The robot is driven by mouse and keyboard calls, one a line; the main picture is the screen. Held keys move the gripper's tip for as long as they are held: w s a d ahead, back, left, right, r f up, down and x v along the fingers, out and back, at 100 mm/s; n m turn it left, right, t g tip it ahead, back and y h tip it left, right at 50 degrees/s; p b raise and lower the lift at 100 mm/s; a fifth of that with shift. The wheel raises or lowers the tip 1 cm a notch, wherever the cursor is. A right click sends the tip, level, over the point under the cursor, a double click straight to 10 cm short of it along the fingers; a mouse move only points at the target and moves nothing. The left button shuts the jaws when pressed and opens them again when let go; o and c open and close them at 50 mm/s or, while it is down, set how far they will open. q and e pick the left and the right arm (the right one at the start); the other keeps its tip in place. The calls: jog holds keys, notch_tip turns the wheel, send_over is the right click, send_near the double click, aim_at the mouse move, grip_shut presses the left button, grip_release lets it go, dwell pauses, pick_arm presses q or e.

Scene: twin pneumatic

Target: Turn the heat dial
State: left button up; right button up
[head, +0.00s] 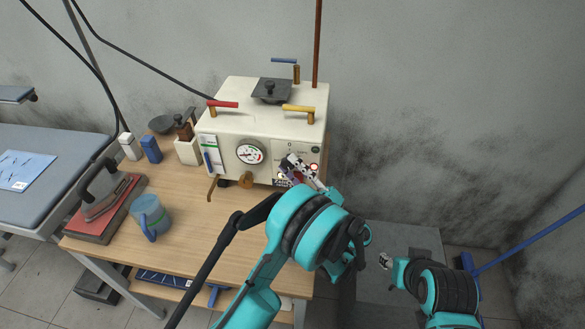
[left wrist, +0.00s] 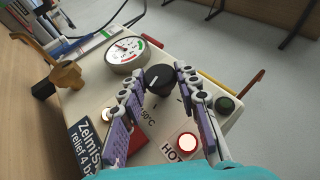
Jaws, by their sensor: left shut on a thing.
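The heat dial (left wrist: 158,79) is a round black knob with a pale pointer line, on the cream front panel of the boiler box (head: 262,117). My left gripper (head: 297,166) is at the right part of this panel. In the left wrist view its purple-padded fingers (left wrist: 154,82) are shut on the dial, one on each side. In the head view the gripper hides the dial. At the lower right, my right arm shows with a small pale part, perhaps its gripper (head: 385,261); its jaws are unclear.
A pressure gauge (left wrist: 125,54) sits beside the dial, and a lit lamp (left wrist: 187,142) marked HOT is close below. A brass tap (head: 246,181) juts from the front.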

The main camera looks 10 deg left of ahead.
pick_arm(q)
jog(key=o, duration=1.1)
jog(key=shift+o, duration=0.2)
jog(key=v, duration=1.2)
jog(key=shift+s+d, duration=0.1)
